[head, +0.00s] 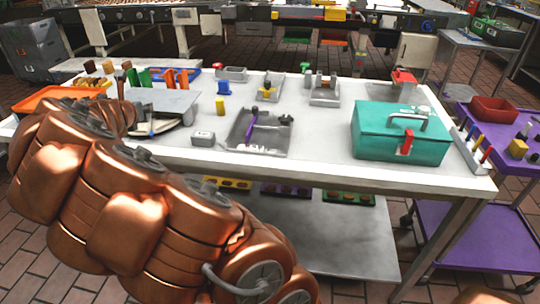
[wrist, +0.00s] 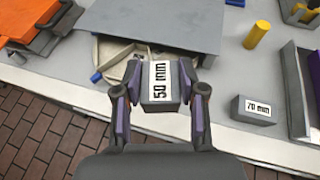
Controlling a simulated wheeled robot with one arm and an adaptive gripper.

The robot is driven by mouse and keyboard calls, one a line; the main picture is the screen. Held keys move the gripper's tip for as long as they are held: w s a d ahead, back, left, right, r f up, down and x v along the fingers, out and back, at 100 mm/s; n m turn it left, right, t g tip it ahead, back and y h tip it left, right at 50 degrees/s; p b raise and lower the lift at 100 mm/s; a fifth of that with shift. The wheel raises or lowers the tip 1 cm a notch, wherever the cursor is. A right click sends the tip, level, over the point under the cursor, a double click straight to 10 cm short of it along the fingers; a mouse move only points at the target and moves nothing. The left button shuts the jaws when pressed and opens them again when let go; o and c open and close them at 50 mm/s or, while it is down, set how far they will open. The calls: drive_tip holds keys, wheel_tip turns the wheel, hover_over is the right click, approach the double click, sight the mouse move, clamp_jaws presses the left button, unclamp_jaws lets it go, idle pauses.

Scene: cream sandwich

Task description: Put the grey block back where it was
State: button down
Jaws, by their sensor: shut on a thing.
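A grey block with a white "50 mm" label (wrist: 160,96) is between the fingers of my gripper (wrist: 160,78) in the wrist view. The purple-padded fingers are shut on its left and right sides. It is over the near part of the table; I cannot tell whether its underside touches anything. A second grey block, labelled "70 mm" (wrist: 255,109), lies on the table to the right, apart from my gripper. It also shows in the head view (head: 203,139). My copper arm hides the gripper and held block in the head view.
An orange tray (wrist: 35,38) is at left. A yellow cylinder (wrist: 257,34) stands at right. A teal toolbox (head: 385,134) is farther right. White tabletop around the 70 mm block is clear.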

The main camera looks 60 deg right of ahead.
drive_tip(key=s+d+f+m+g+h+b, duration=0.1)
drive_tip(key=s+d+f+m+g+h, duration=0.1)
drive_tip(key=s+d+m+g, duration=0.6)
drive_tip(key=s+d+f+m+g+h+b, duration=0.1)
drive_tip(key=s+d+f+m+g+b, duration=0.3)
drive_tip(key=s, duration=0.8)
drive_tip(key=s+m+g, duration=0.1)
drive_tip(key=s, duration=0.2)
drive_tip(key=s+d+m+g+y, duration=0.1)
drive_tip(key=s+g, duration=0.1)
drive_tip(key=s, duration=0.2)
drive_tip(key=s+d+m+g+y+p, duration=0.1)
drive_tip(key=s, duration=0.3)
drive_tip(key=shift+s+d+r, duration=0.1)
drive_tip(key=shift+s+r, duration=0.05)
drive_tip(key=s+a+m+g+y+b, duration=0.1)
drive_tip(key=s+a+m+g+y, duration=0.15)
drive_tip(key=s, duration=0.35)
drive_tip(key=s+a+m+g+y+b, duration=0.1)
drive_tip(key=s+m+g+y, duration=0.25)
drive_tip(key=s, duration=0.35)
drive_tip(key=shift+t, duration=0.5)
drive_tip(key=d, duration=1)
drive_tip(key=s+d+f, duration=0.1)
drive_tip(key=d, duration=0.4)
drive_tip(key=shift+d+p, duration=0.2)
drive_tip(key=shift+p, duration=0.2)
drive_tip(key=shift+a+f, duration=0.1)
drive_tip(key=shift+f, duration=1.65)
